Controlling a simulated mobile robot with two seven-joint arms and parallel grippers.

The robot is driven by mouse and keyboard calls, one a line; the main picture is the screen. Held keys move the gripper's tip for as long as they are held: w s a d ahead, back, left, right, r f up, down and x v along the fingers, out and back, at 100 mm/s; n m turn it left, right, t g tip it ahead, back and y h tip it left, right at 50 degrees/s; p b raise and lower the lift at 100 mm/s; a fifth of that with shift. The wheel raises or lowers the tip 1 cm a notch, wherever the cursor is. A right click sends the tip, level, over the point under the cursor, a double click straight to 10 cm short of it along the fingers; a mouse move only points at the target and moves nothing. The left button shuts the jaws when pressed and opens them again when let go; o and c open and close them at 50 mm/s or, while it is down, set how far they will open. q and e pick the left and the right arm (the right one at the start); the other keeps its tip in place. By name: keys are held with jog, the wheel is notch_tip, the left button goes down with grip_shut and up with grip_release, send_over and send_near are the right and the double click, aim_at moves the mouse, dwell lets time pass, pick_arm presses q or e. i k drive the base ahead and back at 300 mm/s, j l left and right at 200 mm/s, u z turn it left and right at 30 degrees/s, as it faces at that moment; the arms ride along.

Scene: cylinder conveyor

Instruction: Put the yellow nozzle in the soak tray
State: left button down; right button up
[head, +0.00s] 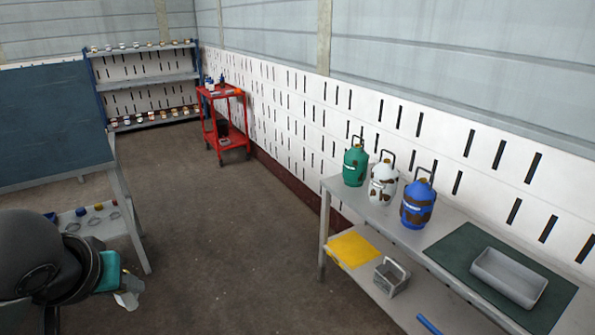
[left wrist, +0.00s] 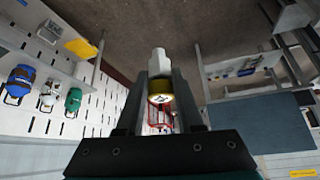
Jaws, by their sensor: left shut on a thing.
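My left gripper (head: 128,288) is at the lower left of the head view, over the floor and well away from the right-hand bench. In the left wrist view, the yellow nozzle (left wrist: 160,98) sits between its two fingers, which are shut on it. A pale grey piece (left wrist: 158,63) shows just beyond the yellow part. The nozzle's yellow part is hard to make out in the head view. A shallow grey tray (head: 509,276), which looks like the soak tray, lies on a dark green mat at the bench's right; it looks empty. My right gripper is not in view.
Green (head: 355,166), white (head: 383,184) and blue (head: 417,205) cylinders stand on the bench left of the tray. Its lower shelf holds a yellow sheet (head: 353,249) and a metal box (head: 391,278). A red cart (head: 223,121) stands behind. Open floor lies between the benches.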

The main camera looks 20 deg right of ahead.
aim_at(506, 280)
jog(key=i+l+z, duration=0.3)
jog(key=z, duration=0.2)
jog(key=i+l+z, duration=0.45)
jog(key=i+z, duration=0.3)
jog(key=z, duration=0.2)
jog(key=i+l+z, duration=0.1)
jog(key=i+z, duration=0.25)
jog(key=i+l+z, duration=0.1)
jog(key=z, duration=0.2)
jog(key=i+j+z, duration=0.1)
jog(key=i+z, duration=0.25)
jog(key=i, duration=0.05)
